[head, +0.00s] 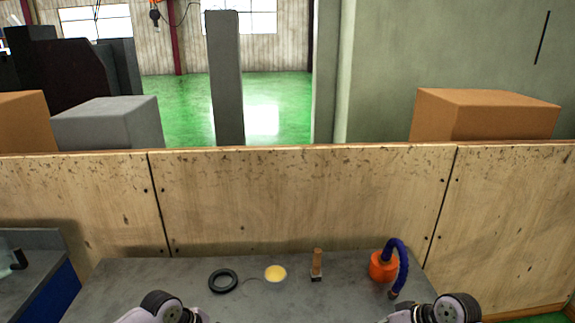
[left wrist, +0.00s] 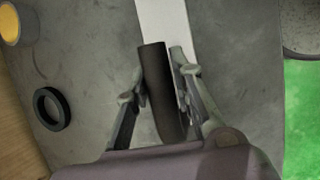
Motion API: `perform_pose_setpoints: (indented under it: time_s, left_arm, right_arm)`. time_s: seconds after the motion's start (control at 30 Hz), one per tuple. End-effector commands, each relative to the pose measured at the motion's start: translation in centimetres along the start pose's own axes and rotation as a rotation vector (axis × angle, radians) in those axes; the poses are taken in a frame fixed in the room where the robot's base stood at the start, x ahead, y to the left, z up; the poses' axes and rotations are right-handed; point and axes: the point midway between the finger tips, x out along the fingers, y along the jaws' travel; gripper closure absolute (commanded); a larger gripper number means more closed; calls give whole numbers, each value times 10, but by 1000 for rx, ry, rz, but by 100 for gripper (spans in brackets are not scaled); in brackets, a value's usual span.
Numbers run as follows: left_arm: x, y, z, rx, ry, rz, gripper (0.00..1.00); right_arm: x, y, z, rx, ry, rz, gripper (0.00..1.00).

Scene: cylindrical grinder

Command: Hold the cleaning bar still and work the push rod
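In the left wrist view my left gripper (left wrist: 158,88) has one finger on each side of a dark round bar (left wrist: 154,85). The bar runs lengthwise between the fingers towards the palm. I cannot tell whether both fingers press on it, or whether it is the cleaning bar or the push rod. A pale flat strip (left wrist: 164,20) runs from the top edge of that view to behind the bar. In the head view only parts of my two arms show at the bottom edge, and both grippers are out of frame. My right gripper is not seen.
The grey bench top (head: 190,275) bears a black ring (head: 223,281), a yellow disc (head: 276,273), a wooden-handled brush (head: 317,264) and an orange object with a blue hose (head: 382,266). A wooden panel wall (head: 300,200) stands behind it. A blue-sided bench (head: 58,290) is at left.

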Motion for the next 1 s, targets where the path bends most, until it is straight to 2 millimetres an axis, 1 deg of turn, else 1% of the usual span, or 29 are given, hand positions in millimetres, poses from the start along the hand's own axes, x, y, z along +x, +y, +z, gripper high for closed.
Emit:
perform_pose_setpoints:
  time_s: [0.03,0.27,0.53,0.63,0.77,1.0]
  left_arm:
    - [0,0,0,0,0,0,73]
    - [0,0,0,1,1,0,57]
    - [0,0,0,1,1,1,56]
    - [-4,1,-1,1,2,2,56]
    - [-21,2,-1,3,1,5,56]
    - [-72,2,-1,3,3,5,56]
  right_arm:
    - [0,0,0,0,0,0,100]
    - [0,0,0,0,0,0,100]
    - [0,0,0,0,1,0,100]
    - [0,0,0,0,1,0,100]
    - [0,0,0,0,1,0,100]
    - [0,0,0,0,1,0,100]
